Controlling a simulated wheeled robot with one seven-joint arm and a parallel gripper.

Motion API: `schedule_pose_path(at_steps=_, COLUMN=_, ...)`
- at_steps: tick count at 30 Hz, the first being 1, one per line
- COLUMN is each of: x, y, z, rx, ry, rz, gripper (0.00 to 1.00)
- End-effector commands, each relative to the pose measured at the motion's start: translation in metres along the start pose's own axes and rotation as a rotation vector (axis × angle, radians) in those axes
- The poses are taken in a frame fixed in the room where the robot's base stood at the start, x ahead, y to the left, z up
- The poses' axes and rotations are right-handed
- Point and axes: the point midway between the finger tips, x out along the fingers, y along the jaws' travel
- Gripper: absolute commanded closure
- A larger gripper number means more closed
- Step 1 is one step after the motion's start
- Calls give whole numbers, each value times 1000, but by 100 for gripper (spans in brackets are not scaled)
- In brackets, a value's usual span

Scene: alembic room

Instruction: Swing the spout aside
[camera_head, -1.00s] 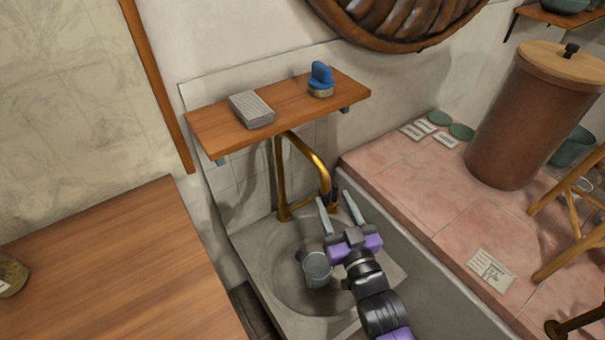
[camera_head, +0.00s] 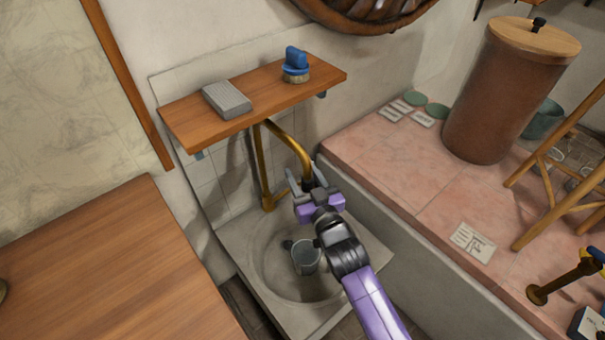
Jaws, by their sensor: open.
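The brass spout (camera_head: 290,143) rises from the back of the sink, arches under the wooden shelf and comes down toward the right. My gripper (camera_head: 304,177) is open at the spout's hanging end, one finger on each side of it in the picture. I cannot tell whether the fingers touch it. The grey stone sink (camera_head: 240,243) lies below, with a grey mug (camera_head: 306,257) in its basin under my wrist.
The wooden shelf (camera_head: 180,122) above the spout holds a grey block (camera_head: 227,100) and a blue-topped brush (camera_head: 296,66). A pink tiled ledge (camera_head: 385,165) with a large brown crock (camera_head: 508,95) stands right. A wooden counter (camera_head: 110,260) is at left.

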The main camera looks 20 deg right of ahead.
Motion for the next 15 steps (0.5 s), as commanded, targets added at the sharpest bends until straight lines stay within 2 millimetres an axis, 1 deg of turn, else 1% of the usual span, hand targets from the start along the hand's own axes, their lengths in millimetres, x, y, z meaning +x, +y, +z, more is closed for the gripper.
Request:
schedule_pose_path(at_steps=2, x=0, y=0, z=0, rx=0, ry=0, rz=0, gripper=51)
schedule_pose_path(at_steps=3, x=0, y=0, z=0, rx=0, ry=0, rz=0, gripper=55)
schedule_pose_path(at_steps=5, x=0, y=0, z=0, rx=0, ry=0, rz=0, gripper=67)
schedule_pose_path(at_steps=6, x=0, y=0, z=0, rx=0, ry=0, rz=0, gripper=75)
schedule_pose_path(at_steps=10, x=0, y=0, z=0, rx=0, ry=0, rz=0, gripper=100)
schedule_pose_path(at_steps=15, x=0, y=0, z=0, rx=0, ry=0, rz=0, gripper=100)
